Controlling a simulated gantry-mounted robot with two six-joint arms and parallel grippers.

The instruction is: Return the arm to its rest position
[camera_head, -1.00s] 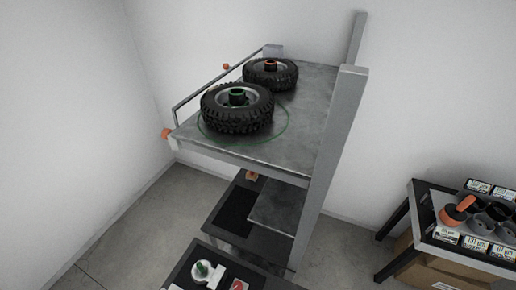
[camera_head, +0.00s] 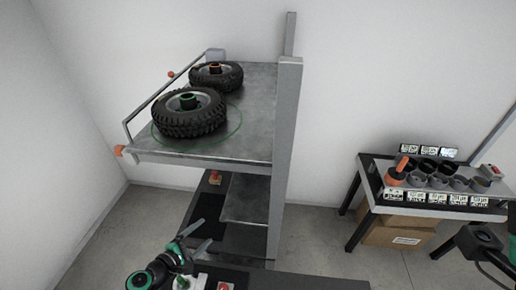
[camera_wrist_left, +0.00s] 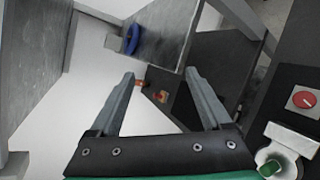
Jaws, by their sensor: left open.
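My left gripper (camera_head: 203,232) is at the bottom of the head view, low in front of the metal shelf unit and left of the dark bench top. It is open. In the left wrist view its two grey fingers (camera_wrist_left: 159,73) stand apart with nothing between them. A tyre with a green hub (camera_head: 189,113) lies flat at the front of the upper shelf (camera_head: 245,125), inside a green ring marking. A tyre with an orange hub (camera_head: 216,77) lies behind it. The gripper is below both tyres and apart from them.
A side table (camera_head: 367,170) at right holds dark cups, labelled boxes and an orange-handled tool (camera_head: 397,172). A red knob (camera_wrist_left: 305,98) and a green-topped fitting (camera_wrist_left: 272,165) are right of the gripper.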

